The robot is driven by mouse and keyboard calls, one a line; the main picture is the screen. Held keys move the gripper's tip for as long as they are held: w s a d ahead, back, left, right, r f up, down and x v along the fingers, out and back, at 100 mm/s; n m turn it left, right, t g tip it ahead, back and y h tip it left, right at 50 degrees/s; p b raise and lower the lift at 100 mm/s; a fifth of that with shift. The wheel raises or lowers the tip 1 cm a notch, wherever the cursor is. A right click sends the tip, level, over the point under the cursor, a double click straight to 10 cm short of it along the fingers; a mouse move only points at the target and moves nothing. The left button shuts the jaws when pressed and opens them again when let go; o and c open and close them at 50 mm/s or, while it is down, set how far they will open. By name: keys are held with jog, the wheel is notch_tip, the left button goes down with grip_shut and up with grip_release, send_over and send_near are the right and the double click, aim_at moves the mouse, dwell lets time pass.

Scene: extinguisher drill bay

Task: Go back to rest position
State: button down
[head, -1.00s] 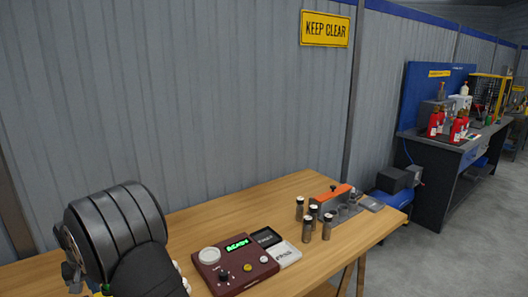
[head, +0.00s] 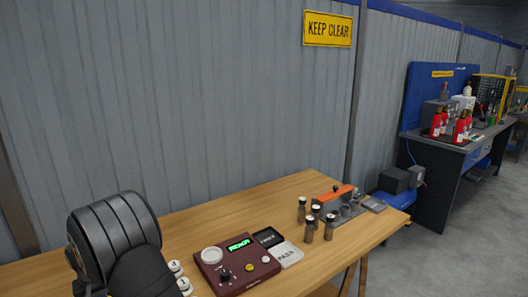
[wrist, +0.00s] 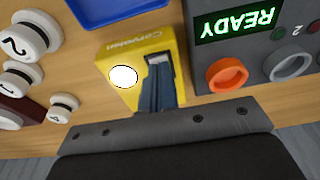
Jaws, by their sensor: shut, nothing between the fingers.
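My gripper (wrist: 158,68) shows in the wrist view, its blue-grey fingers together and empty. They hang in front of a yellow box (wrist: 118,62) with a white round spot; whether they touch it I cannot tell. In the head view my dark arm fills the lower left corner, and the gripper itself is out of the picture.
A grey panel (wrist: 205,73) reading READY, with an orange ring (wrist: 227,75), lies right of the fingers. White numbered weights (wrist: 22,80) are at left. On the wooden bench (head: 290,195) stand a maroon device (head: 237,268), a white pad (head: 287,254) and several small jars (head: 315,212).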

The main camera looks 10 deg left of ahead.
jog(key=d+r+m+y, duration=0.1)
jog(key=d+r+m, duration=0.1)
jog(key=r+m, duration=0.5)
jog(key=d+r+m, duration=0.3)
jog(key=r+m, duration=0.5)
jog(key=r, duration=0.4)
jog(key=shift+w+d+r+g+y, duration=0.25)
jog(key=shift+d+r+g+y, duration=0.05)
jog(key=shift+g+y, duration=0.1)
dwell(0.8)
dwell(0.3)
jog(key=a+f+n+h, duration=0.1)
jog(key=a+f+n, duration=0.3)
jog(key=f+n, duration=0.4)
jog(key=shift+a+f+n+t, duration=0.15)
jog(key=shift+f+n+t, duration=0.15)
jog(key=shift+n, duration=1.4)
jog(key=shift+s, duration=0.1)
